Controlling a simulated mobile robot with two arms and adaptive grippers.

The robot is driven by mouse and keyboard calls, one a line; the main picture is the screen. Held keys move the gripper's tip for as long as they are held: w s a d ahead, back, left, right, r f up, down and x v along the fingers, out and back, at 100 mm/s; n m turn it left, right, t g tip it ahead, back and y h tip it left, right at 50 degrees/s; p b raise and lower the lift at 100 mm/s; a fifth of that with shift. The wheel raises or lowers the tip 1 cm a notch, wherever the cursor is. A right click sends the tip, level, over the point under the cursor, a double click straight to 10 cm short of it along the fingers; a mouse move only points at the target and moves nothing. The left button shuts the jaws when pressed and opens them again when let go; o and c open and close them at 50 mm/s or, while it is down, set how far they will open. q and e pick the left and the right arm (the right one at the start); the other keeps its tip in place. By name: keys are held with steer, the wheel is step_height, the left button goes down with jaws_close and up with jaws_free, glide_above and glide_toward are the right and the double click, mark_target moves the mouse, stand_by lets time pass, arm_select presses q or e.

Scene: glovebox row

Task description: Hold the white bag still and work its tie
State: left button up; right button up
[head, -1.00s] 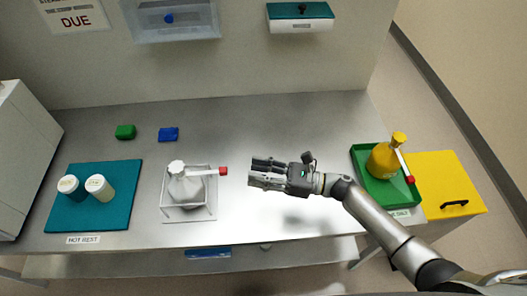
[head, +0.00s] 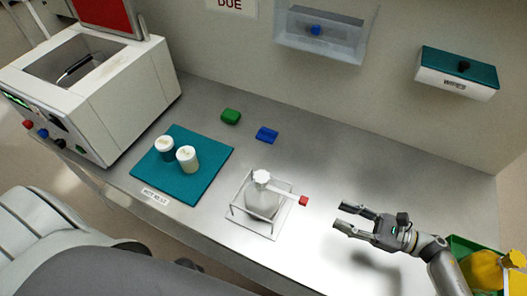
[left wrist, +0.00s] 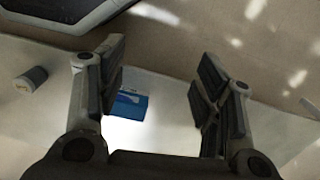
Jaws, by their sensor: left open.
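The white bag (head: 262,199) stands upright in a clear-sided wire holder (head: 234,212) on the steel bench. Its gathered neck is at the top, and a white tie (head: 284,193) with a red end (head: 303,201) sticks out to the right. My right gripper (head: 343,216) is open and empty, to the right of the bag and apart from the red end. My left gripper (left wrist: 163,70) shows in the left wrist view, open with nothing between its fingers. The bag cannot be made out in that view.
A teal mat (head: 209,178) with two white-capped jars lies left of the bag. Green (head: 231,116) and blue (head: 267,134) blocks lie behind. A white machine (head: 133,92) stands at left. A yellow bag (head: 484,272) in a green tray (head: 462,245) is at right.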

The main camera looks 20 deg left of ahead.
arm_select(q)
steer(key=s+r+n+g+h, duration=0.1)
steer(key=s+r+n+g, duration=0.1)
steer(key=s+r+g, duration=0.55)
steer(key=d+r+h, duration=0.1)
steer(key=d+r, duration=0.4)
steer(key=r, duration=0.5)
steer(key=w+d+r+m+t+h, duration=0.5)
steer(key=w+d+r+m+t, duration=0.25)
steer(key=w+d+r, duration=1.85)
step_height(320, 180, up, 8)
steer(key=m+y, duration=0.4)
steer(key=y, duration=0.3)
glide_above(262, 177)
steer(key=shift+d+t, duration=0.1)
steer(key=shift+t, duration=0.2)
steer(key=shift+a, duration=0.2)
step_height(262, 177, down, 10)
steer(key=shift+f, duration=0.25)
steer(key=shift+c, duration=0.3)
